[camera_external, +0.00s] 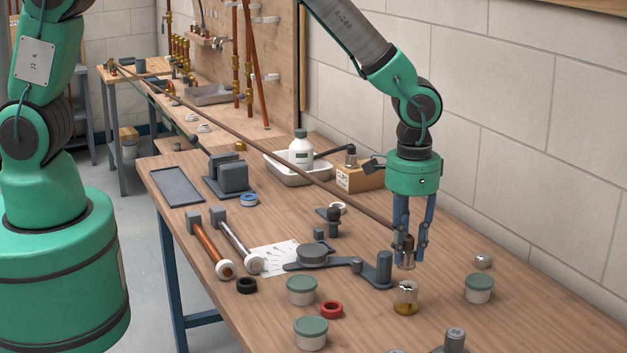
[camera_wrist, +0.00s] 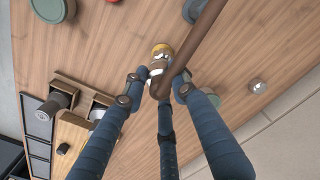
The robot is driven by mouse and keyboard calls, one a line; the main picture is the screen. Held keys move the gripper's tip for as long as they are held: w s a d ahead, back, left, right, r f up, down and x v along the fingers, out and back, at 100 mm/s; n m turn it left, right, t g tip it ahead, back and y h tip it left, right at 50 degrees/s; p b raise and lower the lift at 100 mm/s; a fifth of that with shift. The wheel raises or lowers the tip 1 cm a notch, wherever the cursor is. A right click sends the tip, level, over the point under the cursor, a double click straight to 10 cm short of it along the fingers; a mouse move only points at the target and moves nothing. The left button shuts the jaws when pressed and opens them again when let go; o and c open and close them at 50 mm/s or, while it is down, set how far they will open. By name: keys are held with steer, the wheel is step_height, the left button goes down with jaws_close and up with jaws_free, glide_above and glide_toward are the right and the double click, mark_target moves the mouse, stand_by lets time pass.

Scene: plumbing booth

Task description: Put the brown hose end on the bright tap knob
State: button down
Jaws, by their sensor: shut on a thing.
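The long brown hose (camera_external: 330,186) runs from the back of the bench to my gripper (camera_external: 406,258). My gripper is shut on its end, which points down with a metallic tip. In the wrist view the hose (camera_wrist: 196,38) crosses from the top edge into the fingers of my gripper (camera_wrist: 160,82). A bright silver knob on a brass base (camera_external: 406,297) stands upright on the bench just below the hose end, with a small gap visible. In the wrist view the brass piece (camera_wrist: 161,49) shows beside the hose end, partly hidden by it.
A grey lever fixture (camera_external: 383,270) stands close left of the knob. Lidded tubs (camera_external: 479,289) and a red ring (camera_external: 331,310) lie around. A small shiny knob (camera_external: 483,261) sits to the right. A white tray (camera_external: 290,175) with a bottle lies farther back.

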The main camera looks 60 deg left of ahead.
steer(key=shift+w+d+f, duration=0.1)
steer(key=shift+w+d, duration=0.1)
steer(key=shift+w, duration=0.2)
steer(key=shift+f, duration=1.75)
steer(key=shift+f, duration=0.15)
steer(key=c, duration=1.4)
jaws_free()
step_height(320, 180, up, 12)
steer(key=shift+r, duration=0.2)
